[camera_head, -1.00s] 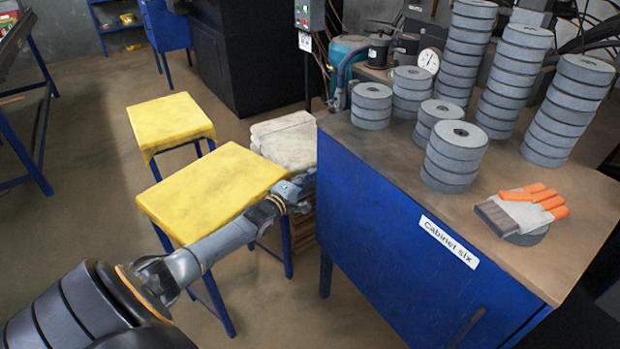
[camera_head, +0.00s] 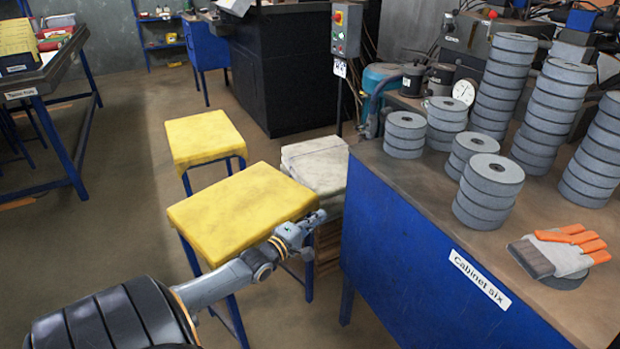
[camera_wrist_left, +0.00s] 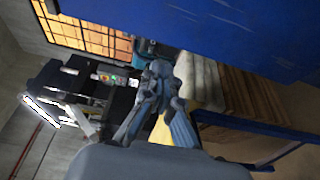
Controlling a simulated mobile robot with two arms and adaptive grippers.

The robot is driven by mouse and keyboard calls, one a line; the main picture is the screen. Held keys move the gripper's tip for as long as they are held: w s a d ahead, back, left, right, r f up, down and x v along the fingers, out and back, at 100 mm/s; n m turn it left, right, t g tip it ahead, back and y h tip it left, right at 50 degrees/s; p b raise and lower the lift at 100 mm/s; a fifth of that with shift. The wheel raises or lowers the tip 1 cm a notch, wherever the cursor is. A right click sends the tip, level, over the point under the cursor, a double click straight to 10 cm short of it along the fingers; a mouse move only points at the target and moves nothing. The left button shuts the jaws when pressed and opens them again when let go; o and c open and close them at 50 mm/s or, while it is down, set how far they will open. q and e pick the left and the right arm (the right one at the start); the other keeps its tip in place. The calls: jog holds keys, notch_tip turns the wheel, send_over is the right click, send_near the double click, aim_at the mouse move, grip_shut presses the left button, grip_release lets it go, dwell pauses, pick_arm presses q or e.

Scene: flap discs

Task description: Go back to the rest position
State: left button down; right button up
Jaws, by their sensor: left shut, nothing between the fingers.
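My left arm reaches in from the lower left in the head view. My left gripper (camera_head: 317,217) is shut and empty, in front of the near yellow stool's right corner and left of the blue cabinet. In the left wrist view the gripper (camera_wrist_left: 160,72) points toward the blue cabinet side (camera_wrist_left: 245,30) and the stacked boards beside it. My right gripper is not in view.
Open floor lies at the left.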

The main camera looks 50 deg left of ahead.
pick_arm(q)
jog(key=shift+s+r, duration=0.1)
jog(key=shift+s, duration=1.45)
jog(key=s+d+f+m+g, duration=0.45)
jog(key=s+d+f, duration=0.2)
jog(key=f, duration=0.45)
jog(key=s+d+f+m+g+h, duration=0.1)
jog(key=s+d+f+m+g, duration=0.35)
jog(key=f, duration=0.75)
jog(key=s+d+f+m+g, duration=0.3)
jog(key=s+d+f+m, duration=0.2)
jog(key=s+d+f, duration=0.5)
jog(key=s+d+f+m+g, duration=0.4)
jog(key=s+d+f+m, duration=0.25)
jog(key=s, duration=0.25)
jog(key=s+a+r+g+p, duration=0.1)
jog(key=s+r+p, duration=0.4)
jog(key=s+p, duration=0.8)
jog(key=shift+a+p, duration=0.4)
jog(key=shift+p, duration=0.15)
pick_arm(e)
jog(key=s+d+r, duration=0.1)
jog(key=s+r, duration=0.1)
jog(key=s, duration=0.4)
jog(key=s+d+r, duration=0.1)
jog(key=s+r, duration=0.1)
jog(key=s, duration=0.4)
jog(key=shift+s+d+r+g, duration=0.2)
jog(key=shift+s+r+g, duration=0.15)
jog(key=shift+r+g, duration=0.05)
